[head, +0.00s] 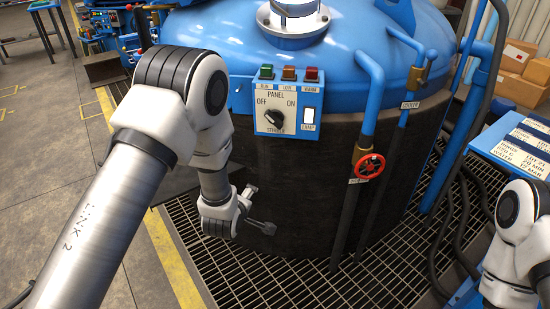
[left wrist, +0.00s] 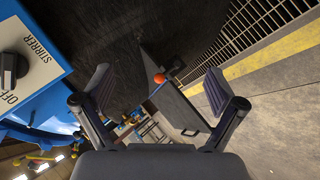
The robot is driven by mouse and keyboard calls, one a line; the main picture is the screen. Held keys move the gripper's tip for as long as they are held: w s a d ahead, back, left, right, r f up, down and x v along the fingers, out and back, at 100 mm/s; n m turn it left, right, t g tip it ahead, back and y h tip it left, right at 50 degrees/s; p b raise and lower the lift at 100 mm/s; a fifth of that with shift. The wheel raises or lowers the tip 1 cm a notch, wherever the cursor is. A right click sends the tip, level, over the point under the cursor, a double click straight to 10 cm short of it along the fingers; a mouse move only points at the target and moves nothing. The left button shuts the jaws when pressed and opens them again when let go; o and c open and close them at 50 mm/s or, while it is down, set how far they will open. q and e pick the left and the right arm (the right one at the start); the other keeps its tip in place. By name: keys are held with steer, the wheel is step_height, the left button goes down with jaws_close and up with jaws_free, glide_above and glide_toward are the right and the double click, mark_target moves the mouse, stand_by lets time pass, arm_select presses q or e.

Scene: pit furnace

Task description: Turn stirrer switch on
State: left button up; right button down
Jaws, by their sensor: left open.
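The stirrer switch (head: 274,118) is a black rotary knob on a pale panel (head: 262,125) fixed to the front of the blue-topped furnace. Its bar slants toward the OFF label at upper left; ON is printed at upper right. My left gripper (head: 260,208) is open and empty, below the panel and apart from it, in front of the dark furnace wall. In the left wrist view, the two fingers of the open gripper (left wrist: 158,90) are spread wide. The knob (left wrist: 12,70) shows at the left edge there, outside the fingers. My right gripper is out of view.
Green, orange and red indicators (head: 289,73) top the panel, with a white lamp (head: 308,116) at its right. A red valve wheel (head: 369,166) and blue pipes (head: 371,95) stand right of it. Floor grating (head: 290,275) lies below. A blue labelled box (head: 505,140) is at far right.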

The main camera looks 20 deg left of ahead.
arm_select(q)
steer(key=w+d+r+n+t+b, duration=0.1)
steer(key=w+r+n+t+b, duration=0.4)
steer(key=w+n+b, duration=0.45)
steer(key=n+t+y+b, duration=0.1)
steer(key=n+t+b, duration=0.1)
steer(key=n+t, duration=0.1)
glide_toward(273, 122)
steer(key=w, duration=0.3)
steer(key=shift+n, duration=0.25)
steer(key=w, duration=0.2)
steer(key=w+a, duration=0.1)
steer(key=w, duration=0.5)
steer(key=shift+a, duration=0.25)
steer(key=shift+s, duration=0.1)
steer(key=c, duration=1.1)
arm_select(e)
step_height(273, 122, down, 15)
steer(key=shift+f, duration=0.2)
